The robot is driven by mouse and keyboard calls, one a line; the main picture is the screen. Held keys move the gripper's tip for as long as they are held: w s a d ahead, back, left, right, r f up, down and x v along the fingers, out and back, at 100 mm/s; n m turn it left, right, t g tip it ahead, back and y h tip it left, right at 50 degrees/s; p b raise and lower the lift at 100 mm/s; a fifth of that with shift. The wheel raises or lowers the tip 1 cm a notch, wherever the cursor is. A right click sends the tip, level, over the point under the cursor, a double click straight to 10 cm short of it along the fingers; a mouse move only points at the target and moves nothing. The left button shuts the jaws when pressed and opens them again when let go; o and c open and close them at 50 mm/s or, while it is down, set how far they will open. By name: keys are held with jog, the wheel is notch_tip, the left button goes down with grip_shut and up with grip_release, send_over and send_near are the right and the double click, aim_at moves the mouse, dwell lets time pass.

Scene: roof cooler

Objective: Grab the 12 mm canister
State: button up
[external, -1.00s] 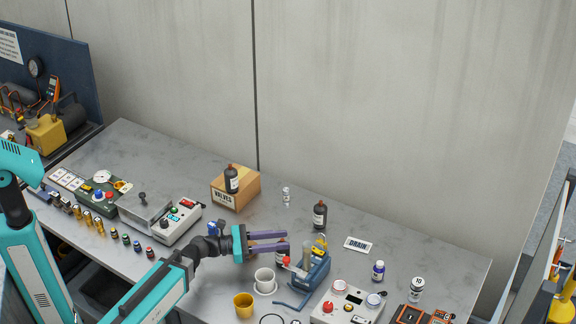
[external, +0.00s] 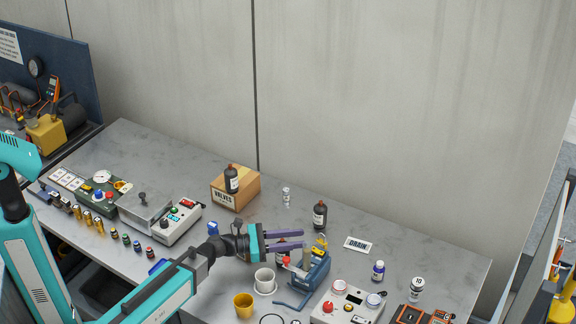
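My gripper (external: 302,239) reaches right over the middle of the bench, its two purple fingers apart. A dark bottle or canister with a pale label (external: 281,257) shows partly just below the fingers; they hide its top, and I cannot tell if they touch it. A small white canister (external: 286,195) stands upright at the back beside the wooden box, clear of the gripper. Another white canister (external: 416,287), seemingly marked 10, stands at the far right. No 12 mm marking is readable, so I cannot tell which one is the 12 mm canister.
A blue holder (external: 314,272) with a red knob stands close by the fingertips. A white cup (external: 264,280) and yellow cup (external: 243,304) stand in front.

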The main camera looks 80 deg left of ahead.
dwell(0.3)
grip_shut()
dwell(1.3)
